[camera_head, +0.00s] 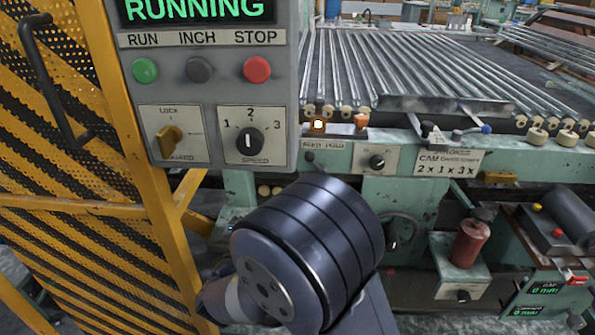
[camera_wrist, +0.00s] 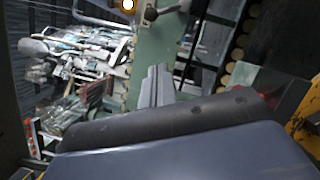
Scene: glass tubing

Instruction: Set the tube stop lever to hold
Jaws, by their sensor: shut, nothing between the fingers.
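A small lever with a blue ball end (camera_head: 486,129) sits on the machine's front rail, right of the middle in the head view. It may be the tube stop lever; I cannot read a label or its setting. My gripper (camera_wrist: 157,82) shows in the wrist view as two grey fingers shut together, with nothing held. It points toward the green machine frame and appears apart from any control. In the head view my gripper is hidden behind my dark arm links.
A control box (camera_head: 210,85) reads RUNNING, with RUN, INCH and STOP buttons. A yellow guard (camera_head: 75,150) stands at left. Glass tubes (camera_head: 370,65) lie on the conveyor. A red cylinder (camera_head: 468,243) stands lower right.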

